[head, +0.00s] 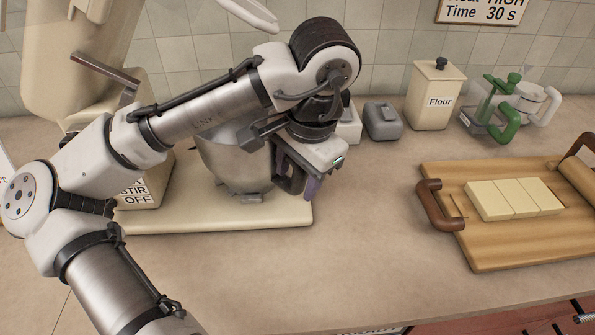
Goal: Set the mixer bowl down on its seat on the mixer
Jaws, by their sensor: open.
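The mixer bowl (236,165) is silver metal and stands upright on the cream base plate of the mixer (220,216). My arm hides its rim and upper part. The bowl's foot meets the plate near a small grey seat piece (250,197); I cannot tell whether it is fully seated. My gripper (299,188) points down at the bowl's right side, where the bowl's dark handle seems to be. Its jaws are open. Whether the fingers still touch the handle cannot be told. The mixer head (90,45) is tilted up at the left.
A wooden board (480,255) with pale blocks (513,198) lies at the right. A flour canister (434,98), a small grey box (382,121) and green-handled and white-handled items (505,110) stand along the back wall. The counter front of the mixer is clear.

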